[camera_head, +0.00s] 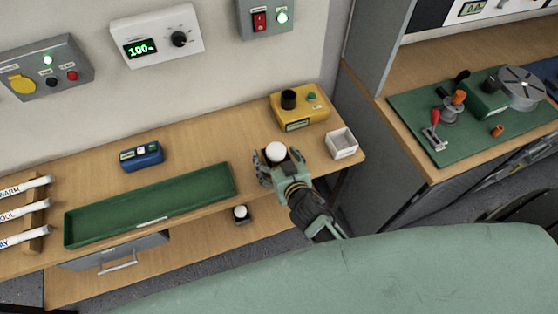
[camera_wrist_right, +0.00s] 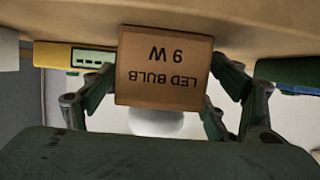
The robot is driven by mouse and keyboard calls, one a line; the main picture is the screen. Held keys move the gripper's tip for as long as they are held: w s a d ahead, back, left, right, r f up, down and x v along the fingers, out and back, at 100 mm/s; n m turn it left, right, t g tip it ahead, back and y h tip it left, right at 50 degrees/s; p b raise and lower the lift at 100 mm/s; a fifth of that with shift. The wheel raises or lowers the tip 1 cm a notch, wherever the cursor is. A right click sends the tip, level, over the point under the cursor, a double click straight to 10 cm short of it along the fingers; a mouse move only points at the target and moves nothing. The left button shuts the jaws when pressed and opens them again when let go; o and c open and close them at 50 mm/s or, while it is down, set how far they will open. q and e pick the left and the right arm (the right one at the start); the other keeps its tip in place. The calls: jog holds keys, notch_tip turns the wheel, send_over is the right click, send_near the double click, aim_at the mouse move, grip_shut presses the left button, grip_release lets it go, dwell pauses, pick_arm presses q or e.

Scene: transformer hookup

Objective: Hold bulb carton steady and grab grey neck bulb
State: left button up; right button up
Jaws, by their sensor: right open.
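The brown bulb carton, printed "LED BULB 9 W" upside down, shows large in the right wrist view (camera_wrist_right: 165,68). A white bulb dome (camera_wrist_right: 157,122) shows at its lower edge there, and in the head view the dome (camera_head: 276,151) shows at the gripper's far end. The bulb's neck is hidden, so its colour cannot be told. My right gripper (camera_head: 278,168) is open, with its fingers on either side of the carton; contact cannot be made out. Another white bulb (camera_head: 240,211) in a dark holder sits on the lower shelf. My left gripper is not in view.
A small white open box (camera_head: 342,143) stands right of the gripper, and a yellow device (camera_head: 300,112) stands behind it. A long green tray (camera_head: 150,207) and a blue meter (camera_head: 142,156) lie to the left. The wooden bench between tray and gripper is clear.

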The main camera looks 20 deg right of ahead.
jog(key=shift+c, duration=0.3)
jog(key=c, duration=1.2)
jog(key=shift+o, duration=0.2)
